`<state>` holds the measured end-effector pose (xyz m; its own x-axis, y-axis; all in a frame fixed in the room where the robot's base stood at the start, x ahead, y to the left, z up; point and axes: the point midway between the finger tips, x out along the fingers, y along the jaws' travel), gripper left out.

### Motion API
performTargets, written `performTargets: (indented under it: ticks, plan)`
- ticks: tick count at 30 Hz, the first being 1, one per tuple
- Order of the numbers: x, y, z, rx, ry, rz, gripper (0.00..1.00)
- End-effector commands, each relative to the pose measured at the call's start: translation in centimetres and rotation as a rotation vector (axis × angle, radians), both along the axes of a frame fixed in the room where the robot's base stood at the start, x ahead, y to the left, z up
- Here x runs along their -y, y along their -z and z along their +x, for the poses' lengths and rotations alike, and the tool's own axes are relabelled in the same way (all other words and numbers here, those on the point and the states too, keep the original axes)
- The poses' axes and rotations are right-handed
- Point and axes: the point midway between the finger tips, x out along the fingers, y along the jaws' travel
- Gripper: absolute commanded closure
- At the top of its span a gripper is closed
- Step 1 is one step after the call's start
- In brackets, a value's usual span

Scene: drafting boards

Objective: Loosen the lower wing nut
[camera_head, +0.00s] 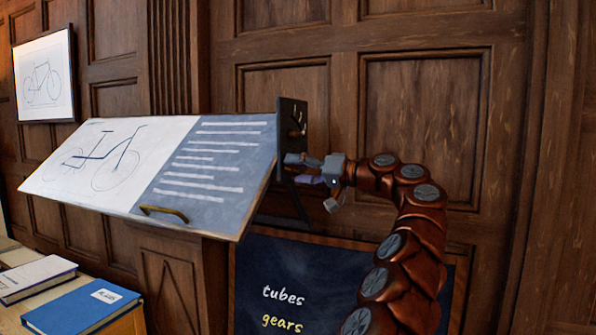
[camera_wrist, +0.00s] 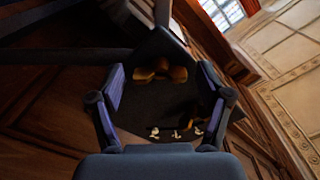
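The drafting board (camera_head: 160,165) is tilted, with a dark upright bracket plate (camera_head: 291,112) at its right edge. A brass wing nut (camera_head: 296,133) shows on this plate in the head view, above my gripper (camera_head: 300,169). My gripper reaches in from the right at the plate's lower part and hides what is behind it. In the wrist view my gripper (camera_wrist: 160,98) is open, its two fingers apart. A brass wing nut (camera_wrist: 161,72) lies ahead between them, not touched by either. I cannot tell whether it is the lower one.
Small pale marks (camera_wrist: 175,133) show on the plate in the wrist view. A brass handle (camera_head: 164,213) is on the board's front edge. A chalkboard (camera_head: 300,280) is below. Books (camera_head: 85,308) lie at the lower left. Wood panelling (camera_head: 425,110) stands behind my arm.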

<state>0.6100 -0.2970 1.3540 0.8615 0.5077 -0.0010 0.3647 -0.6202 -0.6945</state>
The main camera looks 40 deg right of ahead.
Motion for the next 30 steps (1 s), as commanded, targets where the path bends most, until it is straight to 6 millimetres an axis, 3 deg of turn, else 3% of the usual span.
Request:
performTargets:
  ticks: [9,14,30]
  plan:
    - [0.1,0.0,-0.1,0.001,0.001,0.000,0.19]
    - [0.7,-0.1,-1.1,0.001,0.001,0.001,0.19]
    - [5.4,0.0,-8.9,0.001,0.005,0.000,0.19]
